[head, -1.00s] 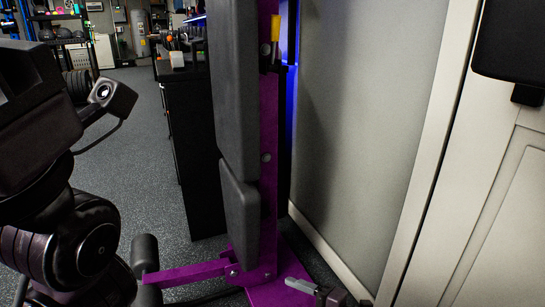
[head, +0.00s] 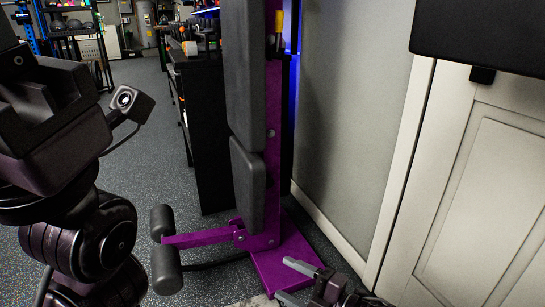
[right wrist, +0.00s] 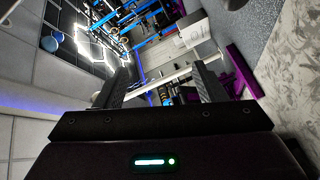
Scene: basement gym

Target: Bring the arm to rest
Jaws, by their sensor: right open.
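My right gripper (head: 284,280) shows at the bottom of the head view, low in front of the purple foot of a padded bench. Its two grey fingers are apart with nothing between them. In the right wrist view the fingers of the right gripper (right wrist: 160,82) also stand apart and empty. My left arm fills the left edge of the head view, folded and close to the camera. The fingers of my left gripper do not show.
The bench with black pads (head: 248,185) and purple frame (head: 275,262) stands upright ahead. A black cabinet (head: 205,135) is behind it. A grey wall panel (head: 350,110) and white door (head: 490,190) close off the right. Speckled floor (head: 150,150) is free between my left arm and the cabinet.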

